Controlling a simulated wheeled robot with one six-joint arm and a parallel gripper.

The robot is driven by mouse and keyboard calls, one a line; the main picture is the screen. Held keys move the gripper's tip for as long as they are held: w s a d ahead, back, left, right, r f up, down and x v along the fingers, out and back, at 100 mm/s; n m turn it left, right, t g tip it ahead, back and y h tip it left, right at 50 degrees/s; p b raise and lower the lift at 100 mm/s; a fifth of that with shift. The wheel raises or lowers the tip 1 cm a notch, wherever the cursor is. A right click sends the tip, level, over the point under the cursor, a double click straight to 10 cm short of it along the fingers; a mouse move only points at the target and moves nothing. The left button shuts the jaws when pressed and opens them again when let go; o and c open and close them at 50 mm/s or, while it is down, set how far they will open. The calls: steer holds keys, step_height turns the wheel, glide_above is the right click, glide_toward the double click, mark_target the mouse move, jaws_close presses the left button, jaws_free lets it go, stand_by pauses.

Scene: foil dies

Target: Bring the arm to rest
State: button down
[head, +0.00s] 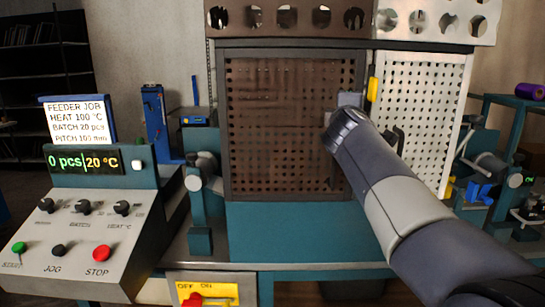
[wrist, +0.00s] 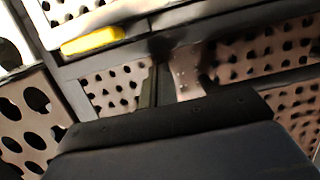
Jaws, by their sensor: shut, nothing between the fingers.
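My arm reaches in from the lower right in the head view, and its wrist end is in front of the right side of a brown perforated guard panel (head: 275,120). My gripper (head: 350,100) is mostly hidden behind the wrist there. In the wrist view, the dark body of my gripper fills the bottom, with its shut, empty fingers (wrist: 163,82) partly visible above it. The perforated panels behind are close and blurred. I cannot tell whether anything touches them.
A control console (head: 95,220) with a "0 pcs 20 °C" display stands at left. A white perforated panel (head: 425,110) with a yellow handle (head: 373,89) is at right. A red-knobbed yellow OFF/ON switch (head: 205,293) is in front.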

steer(key=a+b+v, duration=0.1)
steer(key=b+v, duration=0.1)
steer(key=v, duration=0.8)
steer(key=p+x, duration=0.1)
steer(key=x, duration=0.7)
steer(key=shift+n+p, duration=0.3)
steer(key=shift+w+d+f, duration=0.1)
steer(key=shift+d, duration=0.1)
